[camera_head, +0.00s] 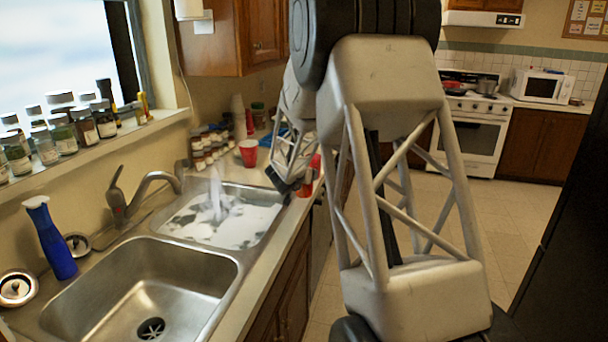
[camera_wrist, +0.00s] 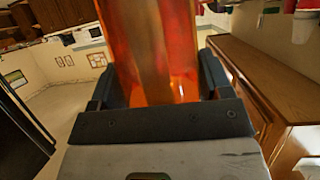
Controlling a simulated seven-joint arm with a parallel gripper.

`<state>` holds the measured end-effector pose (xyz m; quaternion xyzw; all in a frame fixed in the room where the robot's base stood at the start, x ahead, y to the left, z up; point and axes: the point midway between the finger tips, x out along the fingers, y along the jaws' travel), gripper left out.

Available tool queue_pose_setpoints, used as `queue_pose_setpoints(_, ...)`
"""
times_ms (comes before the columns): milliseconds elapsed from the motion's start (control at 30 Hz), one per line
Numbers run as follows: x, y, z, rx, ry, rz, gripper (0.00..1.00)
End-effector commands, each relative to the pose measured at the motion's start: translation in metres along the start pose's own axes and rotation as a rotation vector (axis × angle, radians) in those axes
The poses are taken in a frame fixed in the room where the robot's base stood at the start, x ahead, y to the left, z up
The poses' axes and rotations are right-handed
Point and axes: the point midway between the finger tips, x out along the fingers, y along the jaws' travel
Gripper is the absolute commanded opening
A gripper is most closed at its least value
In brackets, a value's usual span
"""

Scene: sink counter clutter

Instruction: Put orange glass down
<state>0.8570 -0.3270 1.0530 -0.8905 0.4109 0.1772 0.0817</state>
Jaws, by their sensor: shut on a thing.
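The orange glass (camera_wrist: 155,45) is see-through orange and fills the middle of the wrist view. My gripper (camera_wrist: 158,88) is shut on it, with one dark finger on each side. In the head view my gripper (camera_head: 284,181) is over the counter strip right of the sink, beyond my large arm links. A small part of the orange glass (camera_head: 305,188) shows beside the fingers there. Whether its base touches the counter cannot be told, since the gripper and arm hide it.
A red cup (camera_head: 248,152) stands on the counter (camera_head: 262,283) behind the sink, near several jars (camera_head: 199,155). The sink's far basin (camera_head: 220,216) holds foamy water; the near basin (camera_head: 150,290) is empty. A blue bottle (camera_head: 50,240) stands at the left. The near counter strip is clear.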

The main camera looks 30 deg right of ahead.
Motion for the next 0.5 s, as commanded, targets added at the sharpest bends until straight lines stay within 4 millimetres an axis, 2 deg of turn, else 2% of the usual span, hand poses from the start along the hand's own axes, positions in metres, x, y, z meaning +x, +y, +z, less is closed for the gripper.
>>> queue_pose_setpoints(267,0.000,-0.005,0.002,0.000,0.001,-0.002,0.43)
queue_pose_setpoints(367,0.001,-0.014,0.005,-0.001,0.002,-0.005,0.43)
queue_pose_setpoints(500,0.001,-0.038,0.014,-0.004,0.003,-0.013,0.43)
